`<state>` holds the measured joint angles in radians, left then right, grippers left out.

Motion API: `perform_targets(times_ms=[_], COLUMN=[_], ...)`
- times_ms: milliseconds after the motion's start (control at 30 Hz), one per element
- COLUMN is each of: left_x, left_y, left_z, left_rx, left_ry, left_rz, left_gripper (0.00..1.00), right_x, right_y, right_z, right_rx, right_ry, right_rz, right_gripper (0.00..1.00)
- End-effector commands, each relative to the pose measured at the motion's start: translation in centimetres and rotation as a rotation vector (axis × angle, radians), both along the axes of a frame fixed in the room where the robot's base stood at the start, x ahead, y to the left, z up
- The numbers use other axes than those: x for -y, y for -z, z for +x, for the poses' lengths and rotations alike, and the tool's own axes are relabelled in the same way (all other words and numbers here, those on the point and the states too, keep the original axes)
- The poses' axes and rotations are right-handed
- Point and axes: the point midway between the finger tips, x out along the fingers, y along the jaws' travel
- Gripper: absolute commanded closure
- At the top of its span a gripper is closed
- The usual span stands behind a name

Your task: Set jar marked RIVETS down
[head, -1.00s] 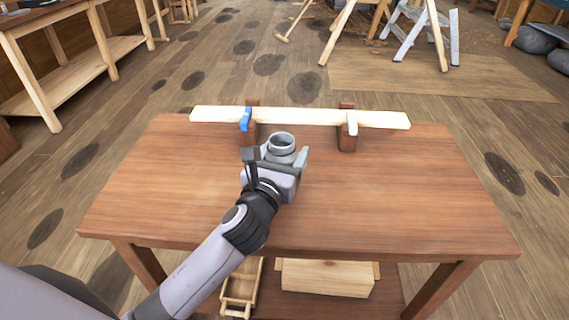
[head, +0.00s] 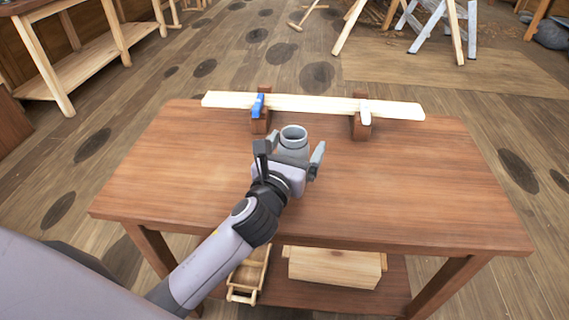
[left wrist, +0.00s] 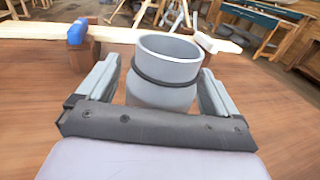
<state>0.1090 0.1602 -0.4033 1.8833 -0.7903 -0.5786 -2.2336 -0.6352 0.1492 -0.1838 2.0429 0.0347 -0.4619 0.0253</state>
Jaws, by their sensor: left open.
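The jar (head: 293,139) is a grey open-topped jar with a dark ring around its neck; no RIVETS marking shows in these views. It stands upright on the brown wooden table (head: 400,200). In the left wrist view the jar (left wrist: 165,72) is between the two fingers, with a gap showing beside it. My left gripper (head: 293,148) is open around the jar, low over the table; its fingers also show in the left wrist view (left wrist: 160,90). The jar's lower part is partly hidden by the gripper's palm. My right gripper is not in view.
A pale plank (head: 310,104) lies across two brown supports at the table's back edge, with a blue clamp (head: 257,105) and a white one (head: 366,112). A wooden box (head: 335,268) and a small crate (head: 248,275) sit on the lower shelf. The table's right side is clear.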

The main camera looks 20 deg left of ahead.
Motion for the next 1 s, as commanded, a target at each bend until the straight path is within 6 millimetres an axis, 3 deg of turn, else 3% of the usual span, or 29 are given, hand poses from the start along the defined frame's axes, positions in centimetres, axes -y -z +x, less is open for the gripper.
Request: perform_targets(times_ms=[400, 600, 1000], left_x=[0.1, 0.2, 0.2], left_y=[0.2, 0.2, 0.0], left_z=[-7.3, -10.1, -11.5], left_rx=[-0.005, -0.004, -0.001], left_ry=[0.0, 0.0, -0.001], left_rz=[0.0, 0.0, -0.001], left_gripper=[0.06, 0.06, 0.06], right_x=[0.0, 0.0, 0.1], right_y=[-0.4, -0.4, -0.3], right_z=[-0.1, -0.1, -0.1], right_rx=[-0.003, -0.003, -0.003], right_ry=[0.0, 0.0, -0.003], right_rz=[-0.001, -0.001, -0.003], right_gripper=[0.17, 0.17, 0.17])
